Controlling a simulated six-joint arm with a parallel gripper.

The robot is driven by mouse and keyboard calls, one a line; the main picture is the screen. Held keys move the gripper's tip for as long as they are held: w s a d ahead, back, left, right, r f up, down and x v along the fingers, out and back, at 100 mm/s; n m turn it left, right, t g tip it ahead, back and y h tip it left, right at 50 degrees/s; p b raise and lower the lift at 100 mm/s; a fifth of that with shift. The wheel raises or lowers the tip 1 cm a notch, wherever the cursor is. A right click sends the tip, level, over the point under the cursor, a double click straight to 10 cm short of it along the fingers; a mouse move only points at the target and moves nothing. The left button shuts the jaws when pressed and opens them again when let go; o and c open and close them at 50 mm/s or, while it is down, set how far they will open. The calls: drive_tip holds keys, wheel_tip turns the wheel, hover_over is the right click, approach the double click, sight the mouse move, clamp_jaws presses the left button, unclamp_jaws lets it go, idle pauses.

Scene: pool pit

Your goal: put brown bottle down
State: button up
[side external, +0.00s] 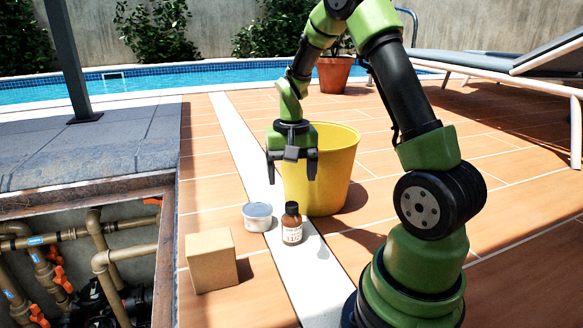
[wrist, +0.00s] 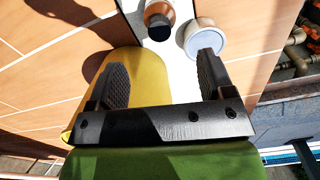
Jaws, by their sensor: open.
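The brown bottle (side external: 291,224) stands upright on the white strip of the deck, with a dark cap and a white label. In the wrist view the bottle (wrist: 158,20) shows at the top, beyond the fingertips. My gripper (side external: 291,174) is open, empty and pointing down, above and behind the bottle and apart from it. In the wrist view its two fingers (wrist: 163,70) are spread with nothing between them but the deck and part of the yellow bucket below.
A yellow bucket (side external: 335,175) stands right behind the bottle, close to my gripper. A round tin (side external: 257,216) is just left of the bottle, and a cardboard box (side external: 211,262) is front left. An open pit with pipes (side external: 85,240) lies at the left. Tiles at front centre are clear.

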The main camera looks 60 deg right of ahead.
drive_tip(key=shift+r, duration=0.5)
drive_tip(key=s+a+r+n+t+y, duration=0.1)
drive_tip(key=s+a+r+n+t, duration=0.2)
drive_tip(key=s+a+r, duration=0.2)
drive_tip(key=s+a+r+n+t, duration=0.3)
drive_tip(key=s+a+r+t, duration=0.1)
drive_tip(key=a+r, duration=0.6)
drive_tip(key=s+a, duration=0.1)
drive_tip(key=a, duration=0.2)
drive_tip(key=shift+s+y, duration=0.3)
drive_tip(key=shift+y, duration=0.1)
drive_tip(key=shift+o, duration=0.5)
drive_tip(key=shift+s+a+n, duration=0.25)
drive_tip(key=shift+s+n, duration=0.1)
drive_tip(key=shift+n, duration=0.05)
